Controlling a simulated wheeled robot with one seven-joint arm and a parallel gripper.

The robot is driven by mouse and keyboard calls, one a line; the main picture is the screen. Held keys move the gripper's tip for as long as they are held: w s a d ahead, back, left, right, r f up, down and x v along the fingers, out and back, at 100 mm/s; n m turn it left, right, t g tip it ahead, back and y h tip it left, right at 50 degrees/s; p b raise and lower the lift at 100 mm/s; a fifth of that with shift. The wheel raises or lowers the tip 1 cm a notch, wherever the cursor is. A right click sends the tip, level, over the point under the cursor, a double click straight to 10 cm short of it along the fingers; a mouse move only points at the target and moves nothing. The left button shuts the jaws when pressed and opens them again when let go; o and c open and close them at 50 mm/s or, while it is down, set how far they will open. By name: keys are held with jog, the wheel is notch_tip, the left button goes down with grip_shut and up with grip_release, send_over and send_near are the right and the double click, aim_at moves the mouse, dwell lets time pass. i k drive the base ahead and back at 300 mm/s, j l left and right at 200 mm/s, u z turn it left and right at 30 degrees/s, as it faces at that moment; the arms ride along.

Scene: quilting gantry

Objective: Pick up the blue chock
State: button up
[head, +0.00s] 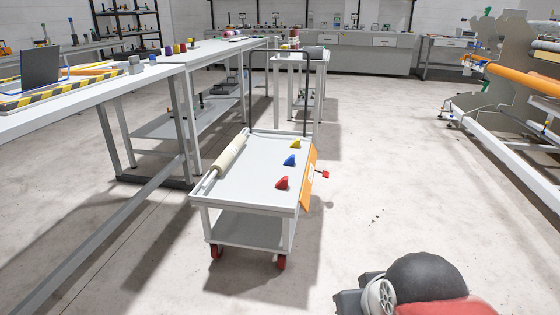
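The blue chock (290,160) is a small wedge-shaped block on the top of a white cart (236,182). It sits near the cart's right side, between a yellow chock (296,144) farther back and a red chock (282,183) nearer to me. The three stand apart in a row. Part of my arm shows at the bottom right, well in front of the cart and to its right. My gripper's fingers are not visible.
A pale roll (230,153) lies along the cart's left edge. A long workbench (90,98) stands left. An orange-rolled machine (520,75) stands far right. Floor right of the cart is clear.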

aim_at(289, 161)
jog(key=i+l, duration=0.1)
jog(key=i, duration=0.35)
jog(key=i+l+u, duration=0.1)
jog(key=i, duration=0.35)
jog(key=i+l, duration=0.15)
jog(key=i, duration=0.3)
jog(key=i+l+u, duration=0.1)
jog(key=i, duration=0.35)
jog(key=i+l, duration=0.2)
jog(key=i, duration=0.25)
